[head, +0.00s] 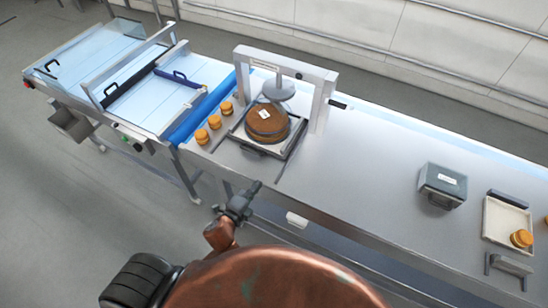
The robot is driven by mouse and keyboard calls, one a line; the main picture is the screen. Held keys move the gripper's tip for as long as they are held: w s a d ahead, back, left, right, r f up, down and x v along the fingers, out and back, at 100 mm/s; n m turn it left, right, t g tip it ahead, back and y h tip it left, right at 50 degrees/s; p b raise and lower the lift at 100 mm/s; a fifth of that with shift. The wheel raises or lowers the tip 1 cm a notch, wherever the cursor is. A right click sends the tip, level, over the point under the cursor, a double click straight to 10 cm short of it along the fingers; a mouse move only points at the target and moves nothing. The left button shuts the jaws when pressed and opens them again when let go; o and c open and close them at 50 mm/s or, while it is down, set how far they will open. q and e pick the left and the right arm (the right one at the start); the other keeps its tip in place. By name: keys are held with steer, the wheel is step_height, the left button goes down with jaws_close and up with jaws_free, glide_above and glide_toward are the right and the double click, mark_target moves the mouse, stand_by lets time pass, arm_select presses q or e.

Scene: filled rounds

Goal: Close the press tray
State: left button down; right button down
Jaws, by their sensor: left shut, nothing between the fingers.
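The press tray (290,153) is a dark-edged flat tray on the steel table, under the white press frame (328,95). It appears to stick out in front of the frame toward me. A round brown cake-like stack (268,130) with a white label sits on it. The grey round press plate (278,90) hangs above the stack's back part. My left gripper (254,188) is shut and empty. It is at the table's front edge, in front of the tray and apart from it in the picture. My right gripper is not in view.
Several small orange-brown rounds (215,122) stand left of the tray, beside a blue-edged conveyor (130,85). A grey box (442,185) and a pale tray (505,222) with a round are at the right. The table middle (370,150) is clear.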

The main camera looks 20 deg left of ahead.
arm_select(q)
step_height(320, 180, up, 2)
steer(key=p, duration=0.2)
glide_toward(278, 158)
steer(key=shift+m, duration=0.4)
steer(key=x, duration=0.6)
steer(key=shift+w, duration=0.2)
